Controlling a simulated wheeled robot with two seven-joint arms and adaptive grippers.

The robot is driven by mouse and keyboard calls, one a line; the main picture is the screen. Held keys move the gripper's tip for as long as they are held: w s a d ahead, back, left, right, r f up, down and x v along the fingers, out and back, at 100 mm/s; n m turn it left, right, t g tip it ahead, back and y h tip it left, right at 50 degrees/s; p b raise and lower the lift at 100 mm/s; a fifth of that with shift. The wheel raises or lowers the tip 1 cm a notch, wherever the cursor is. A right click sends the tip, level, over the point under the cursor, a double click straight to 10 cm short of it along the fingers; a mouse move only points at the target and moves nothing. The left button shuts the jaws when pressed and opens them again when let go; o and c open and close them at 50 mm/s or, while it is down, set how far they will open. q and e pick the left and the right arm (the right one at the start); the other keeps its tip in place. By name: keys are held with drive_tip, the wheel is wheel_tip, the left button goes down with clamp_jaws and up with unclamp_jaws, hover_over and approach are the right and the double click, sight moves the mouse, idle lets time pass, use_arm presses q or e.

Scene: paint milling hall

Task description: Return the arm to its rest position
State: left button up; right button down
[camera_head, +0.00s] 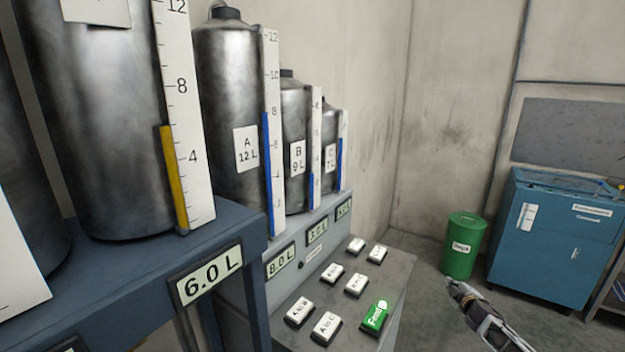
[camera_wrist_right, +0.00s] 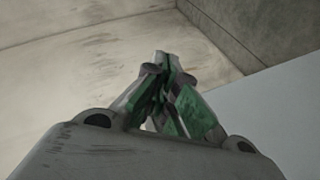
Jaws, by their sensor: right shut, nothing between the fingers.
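My right gripper (camera_head: 457,288) comes in from the lower right in the head view. It is in the air to the right of the button panel and apart from it. In the right wrist view its fingertips (camera_wrist_right: 162,62) meet, with nothing between them. Beyond the fingers that view shows pale wall or floor surfaces and a light grey area at the right. My left gripper does not show in the head view.
A sloped panel (camera_head: 388,268) carries several white buttons and a green button (camera_head: 375,316). Metal tanks with level scales, such as tank A (camera_head: 228,110), stand behind. A green bin (camera_head: 464,246) and a blue cabinet (camera_head: 548,240) stand at the right, with open floor before them.

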drive_tip(key=s+a+f+m+g, duration=0.2)
drive_tip(key=s+f, duration=0.7)
drive_tip(key=f, duration=0.3)
drive_tip(key=s+a+f+m+g, duration=0.2)
drive_tip(key=s+f+m+g, duration=0.1)
drive_tip(key=s+f, duration=0.8)
drive_tip(key=s+a+f+m+g, duration=0.2)
drive_tip(key=s+f, duration=0.6)
drive_tip(key=f, duration=0.6)
drive_tip(key=s+a+f+g+y, duration=0.1)
drive_tip(key=s+a+f, duration=0.3)
drive_tip(key=s, duration=0.4)
drive_tip(key=s+a+f+m+g, duration=0.1)
drive_tip(key=s+a+f, duration=0.4)
drive_tip(key=s, duration=0.3)
drive_tip(key=s+a+f+g+y, duration=0.15)
drive_tip(key=s+a+f, duration=0.25)
drive_tip(key=s, duration=0.4)
drive_tip(key=s+a+f+g, duration=0.1)
drive_tip(key=s+a, duration=0.2)
drive_tip(key=s, duration=0.7)
drive_tip(key=s+a+f+g, duration=0.1)
drive_tip(key=s+a+f, duration=0.1)
drive_tip(key=s, duration=0.8)
drive_tip(key=shift+a+f+g, duration=0.15)
drive_tip(key=shift+a+g, duration=0.2)
drive_tip(key=shift+a, duration=0.25)
drive_tip(key=shift+w, duration=0.1)
